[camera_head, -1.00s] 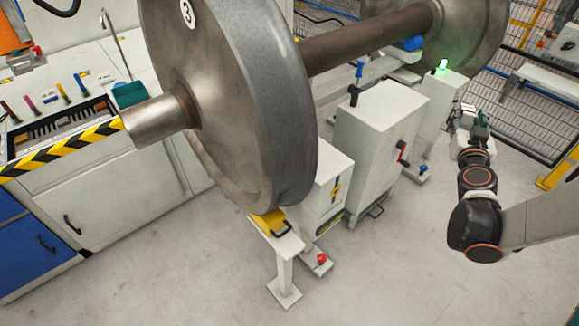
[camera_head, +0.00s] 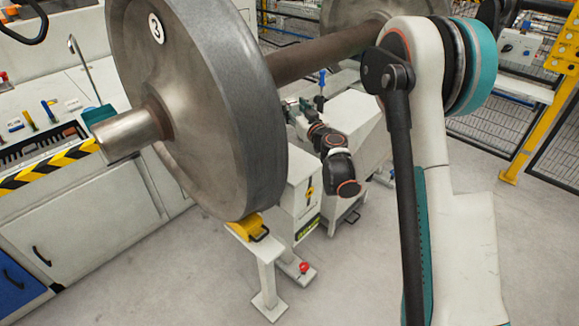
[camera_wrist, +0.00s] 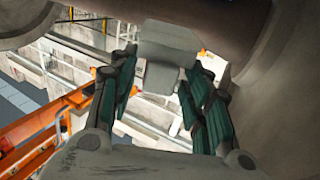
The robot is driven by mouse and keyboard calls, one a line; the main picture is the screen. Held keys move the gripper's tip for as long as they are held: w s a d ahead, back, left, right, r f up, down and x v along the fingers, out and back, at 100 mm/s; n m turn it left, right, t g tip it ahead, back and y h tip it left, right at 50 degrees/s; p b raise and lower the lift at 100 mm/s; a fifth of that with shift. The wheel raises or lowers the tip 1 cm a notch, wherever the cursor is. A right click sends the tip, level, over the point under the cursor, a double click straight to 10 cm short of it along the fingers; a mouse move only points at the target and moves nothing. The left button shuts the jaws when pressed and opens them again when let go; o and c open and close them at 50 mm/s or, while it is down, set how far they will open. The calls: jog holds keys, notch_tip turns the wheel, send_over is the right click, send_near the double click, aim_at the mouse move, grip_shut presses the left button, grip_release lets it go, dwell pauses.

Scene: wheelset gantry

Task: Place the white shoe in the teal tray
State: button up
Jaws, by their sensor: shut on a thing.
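My gripper (camera_wrist: 160,82) is shut on the white shoe (camera_wrist: 163,58), a pale blocky piece between its teal-lined fingers in the wrist view. In the head view my gripper (camera_head: 292,108) is beside the big wheel's right edge, under the axle, and partly hidden. I cannot make out the shoe clearly there. A teal piece (camera_head: 98,115), which looks like the teal tray, is on the counter behind the wheel's stub axle, at the left. It is partly hidden and far from my gripper.
The large steel wheel (camera_head: 190,110) and its axle (camera_head: 325,52) stand between my gripper and the counter. Grey stand cabinets (camera_head: 350,125) are close below the gripper. A striped edge (camera_head: 45,166) borders the counter's tool recess. The floor in front is clear.

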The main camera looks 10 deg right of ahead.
jog(key=f+b, duration=0.7)
jog(key=f, duration=1.3)
jog(key=shift+w+f, duration=0.1)
jog(key=shift+w, duration=0.1)
jog(key=o, duration=1.4)
jog(key=shift+s, duration=0.1)
